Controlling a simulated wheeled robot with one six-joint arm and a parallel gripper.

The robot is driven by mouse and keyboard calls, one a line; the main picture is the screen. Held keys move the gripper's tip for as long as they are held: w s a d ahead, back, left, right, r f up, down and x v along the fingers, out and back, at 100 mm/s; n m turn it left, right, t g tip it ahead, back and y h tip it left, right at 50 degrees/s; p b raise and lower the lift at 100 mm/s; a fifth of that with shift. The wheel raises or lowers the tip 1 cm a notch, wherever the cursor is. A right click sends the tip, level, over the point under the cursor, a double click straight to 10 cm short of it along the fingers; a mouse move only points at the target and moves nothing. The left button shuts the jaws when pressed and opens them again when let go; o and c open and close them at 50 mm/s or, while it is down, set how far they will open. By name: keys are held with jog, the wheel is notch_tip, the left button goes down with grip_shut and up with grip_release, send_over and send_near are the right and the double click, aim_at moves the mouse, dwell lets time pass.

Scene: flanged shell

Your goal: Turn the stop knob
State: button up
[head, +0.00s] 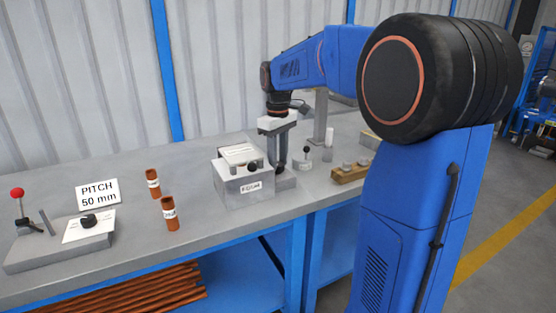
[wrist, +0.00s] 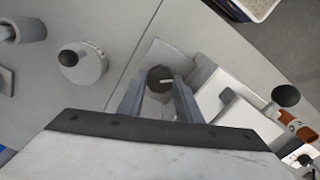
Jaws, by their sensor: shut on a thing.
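The dark round knob (wrist: 158,74) with a white pointer line, which I take for the stop knob, shows in the wrist view on a grey base plate (wrist: 163,52). My gripper (wrist: 160,82) points down with its two fingertips on either side of the knob, shut on it. In the head view my gripper (head: 281,168) stands just right of the grey box (head: 242,187), low over the small base plate (head: 285,184). The pointer line points to the right in the wrist view.
Close by stand the box's black ball (wrist: 286,95) and a small round part with a dark knob (wrist: 82,61). A wooden block with pegs (head: 350,174) lies to the right. Two brown cylinders (head: 169,213) and a red-balled lever (head: 17,193) are further left.

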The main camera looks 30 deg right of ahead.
aim_at(278, 164)
jog(key=m, duration=0.4)
jog(key=shift+m, duration=2.3)
jog(key=o, duration=0.8)
jog(key=shift+r, duration=0.1)
notch_tip(278, 164, up, 17)
jog(key=shift+r, duration=0.15)
jog(key=shift+s, duration=0.1)
